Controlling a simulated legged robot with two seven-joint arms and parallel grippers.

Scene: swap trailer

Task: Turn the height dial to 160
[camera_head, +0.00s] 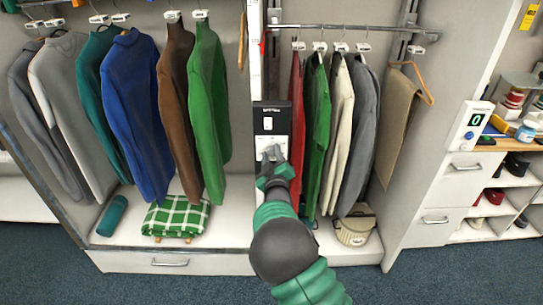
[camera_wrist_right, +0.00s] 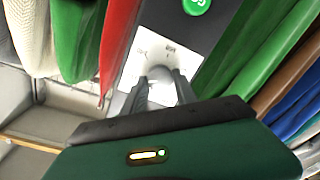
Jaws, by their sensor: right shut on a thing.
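The height dial (camera_wrist_right: 160,72) is a small grey knob on a white plate (camera_wrist_right: 150,48) with small printed marks, which I cannot read. My right gripper (camera_wrist_right: 161,92) is shut on the dial, with a finger on each side of it. In the head view my right gripper (camera_head: 272,154) reaches up to the black control panel (camera_head: 270,120) on the post between the two clothes bays and hides most of the dial. My left gripper is not in view.
A green round button (camera_wrist_right: 196,4) sits beside the plate. Clothes hang close on both sides, among them a green shirt (camera_head: 208,110) and a red one (camera_head: 295,120). A white unit with a green digital display (camera_head: 474,120) is at the right. A basket (camera_head: 355,226) stands below.

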